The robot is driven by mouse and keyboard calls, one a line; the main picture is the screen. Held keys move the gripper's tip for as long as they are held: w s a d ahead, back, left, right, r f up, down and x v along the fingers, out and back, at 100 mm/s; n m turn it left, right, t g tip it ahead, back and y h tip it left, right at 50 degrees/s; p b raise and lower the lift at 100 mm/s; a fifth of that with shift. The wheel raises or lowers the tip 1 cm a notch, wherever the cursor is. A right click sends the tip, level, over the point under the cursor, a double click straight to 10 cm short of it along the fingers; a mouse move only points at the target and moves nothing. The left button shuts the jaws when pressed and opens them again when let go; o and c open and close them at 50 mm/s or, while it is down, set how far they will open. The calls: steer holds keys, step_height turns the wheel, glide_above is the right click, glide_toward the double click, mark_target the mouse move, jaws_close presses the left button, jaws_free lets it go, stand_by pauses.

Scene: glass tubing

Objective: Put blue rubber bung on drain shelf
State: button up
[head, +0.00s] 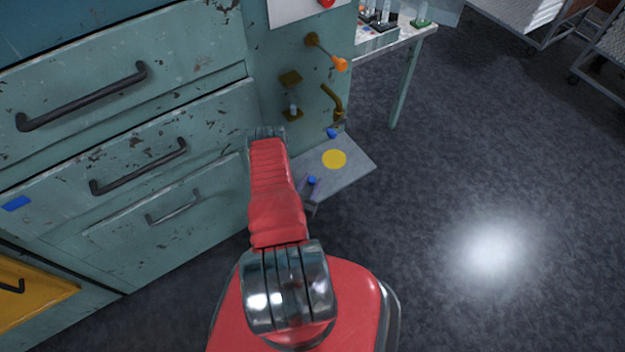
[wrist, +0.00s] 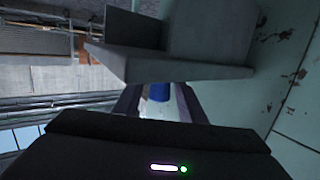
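The blue rubber bung (wrist: 158,92) sits between the two finger ends of my gripper (wrist: 159,100) in the wrist view. In the head view it is a small blue spot (head: 312,180) at my gripper (head: 311,186), just by the near left edge of the drain shelf. My gripper appears shut on it, though finger contact is dim. The drain shelf (head: 354,170) is a grey plate on the cabinet side with a yellow disc (head: 334,159) on it. Its edge (wrist: 185,72) crosses the wrist view just beyond the bung. My arm hides part of the shelf's left side.
An orange-knobbed lever (head: 340,64) and brass brackets (head: 291,78) stick out above. Drawer handles (head: 140,165) project at left. Floor at right is clear.

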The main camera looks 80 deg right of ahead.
steer(key=shift+o, duration=0.5)
steer(key=shift+r, duration=0.1)
steer(key=v, duration=1.2)
stand_by(0.7)
